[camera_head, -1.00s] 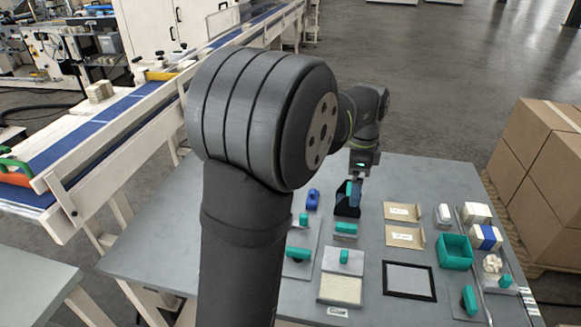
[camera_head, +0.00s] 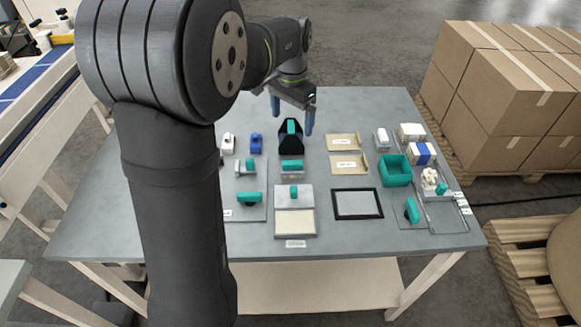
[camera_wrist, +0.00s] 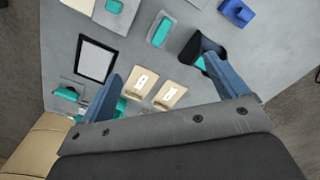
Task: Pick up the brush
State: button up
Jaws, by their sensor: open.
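Several teal-handled tools lie on the grey table, and I cannot tell for sure which is the brush. One teal handle (camera_head: 291,127) sits in a black pan-shaped piece (camera_head: 290,144), also in the wrist view (camera_wrist: 207,45). Just in front is a teal-handled grey block (camera_head: 292,167), also in the wrist view (camera_wrist: 161,31). Another teal handle (camera_head: 294,191) is on a pale plate. My gripper (camera_head: 292,114) is open and empty, its blue fingers apart above the black piece. In the wrist view my gripper (camera_wrist: 170,85) shows one finger overlapping the black piece.
A blue object (camera_head: 256,143) and a white one (camera_head: 228,143) stand left. Two tan cards (camera_head: 344,142), a black frame (camera_head: 357,204), a teal bin (camera_head: 395,171) and small boxes (camera_head: 411,132) lie right. Cartons (camera_head: 500,85) stand beyond the table's right edge.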

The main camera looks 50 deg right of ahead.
jog(key=n, duration=0.9)
send_near(292, 162)
jog(key=f, duration=0.5)
jog(key=shift+a+f, duration=0.1)
jog(key=shift+a, duration=0.2)
jog(key=shift+s+d+f, duration=0.1)
jog(key=shift+d+f, duration=0.05)
jog(key=shift+f, duration=1.25)
jog(key=shift+d+f, duration=0.15)
jog(key=shift+f, duration=1.2)
jog(key=shift+c, duration=0.2)
jog(key=c, duration=1.1)
